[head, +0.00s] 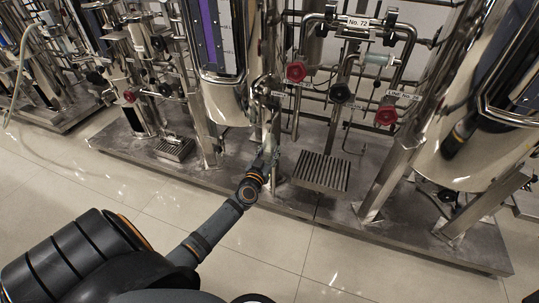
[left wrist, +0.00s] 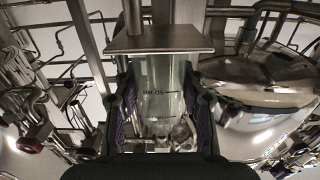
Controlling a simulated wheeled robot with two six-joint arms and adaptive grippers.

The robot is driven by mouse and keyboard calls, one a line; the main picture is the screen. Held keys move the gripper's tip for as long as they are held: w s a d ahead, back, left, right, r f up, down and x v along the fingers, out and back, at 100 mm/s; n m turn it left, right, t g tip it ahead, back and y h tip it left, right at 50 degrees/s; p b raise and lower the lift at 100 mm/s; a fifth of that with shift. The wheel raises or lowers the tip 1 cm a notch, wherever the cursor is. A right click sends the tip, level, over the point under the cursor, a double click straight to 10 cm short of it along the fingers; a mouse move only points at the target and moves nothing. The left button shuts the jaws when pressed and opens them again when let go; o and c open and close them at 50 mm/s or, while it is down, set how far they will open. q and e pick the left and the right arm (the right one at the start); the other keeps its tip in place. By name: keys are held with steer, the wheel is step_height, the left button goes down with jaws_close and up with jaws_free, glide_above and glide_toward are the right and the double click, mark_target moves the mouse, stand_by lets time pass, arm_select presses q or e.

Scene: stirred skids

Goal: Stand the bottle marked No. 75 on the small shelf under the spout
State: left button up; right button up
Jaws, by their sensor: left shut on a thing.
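My left gripper (head: 267,160) is shut on a clear, pale green glass bottle (head: 271,145) low in front of the central pipework. In the left wrist view, which looks upside down, the gripper's (left wrist: 162,108) dark, purple-padded fingers are on either side of the bottle (left wrist: 160,78). Its volume mark reads upside down; no No. 75 mark can be made out. The small metal shelf (left wrist: 158,40) lies at the bottle's base end. Its near edge hides the base, so I cannot tell whether they touch. The spout cannot be made out. My right gripper is out of view.
A slatted grate (head: 321,172) lies on the skid base right of the gripper. Red valve handwheels (head: 296,72) and a "No. 72" sign (head: 357,22) are on the pipework above. A steel tank (head: 225,98) stands just left. The tiled floor (head: 330,262) in front is clear.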

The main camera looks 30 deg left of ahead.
arm_select(q)
steer(key=shift+r, duration=0.15)
steer(key=o, duration=1.1)
steer(key=shift+o, duration=0.2)
